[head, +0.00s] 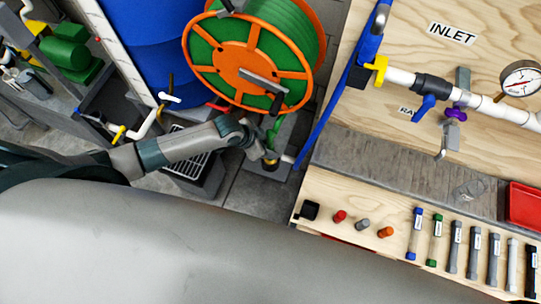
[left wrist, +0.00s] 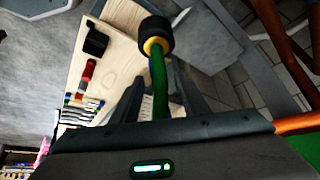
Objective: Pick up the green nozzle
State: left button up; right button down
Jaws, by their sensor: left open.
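The green nozzle shows in the left wrist view as a green stem (left wrist: 159,82) with a yellow ring and a black round tip (left wrist: 156,34). In the head view its green part (head: 273,130) shows below the hose reel, beside my gripper. My left gripper (head: 268,146) is at the nozzle. In the left wrist view my open fingers (left wrist: 162,98) stand on either side of the green stem, with the tip beyond them. I cannot tell whether either finger touches it. The lower stem is hidden by my gripper body. My right gripper is not in view.
An orange reel (head: 249,58) with green hose stands just above my left gripper. A blue barrel (head: 150,45) is left of it. The wooden bench (head: 330,190) at right holds bottles, caps and a red tray (head: 524,204). A blue bar (head: 325,110) runs along its edge.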

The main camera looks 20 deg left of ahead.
pick_arm(q)
jog(key=shift+w+d+f, duration=0.15)
jog(key=shift+d+f, duration=0.05)
jog(key=shift+f, duration=0.3)
grip_shut()
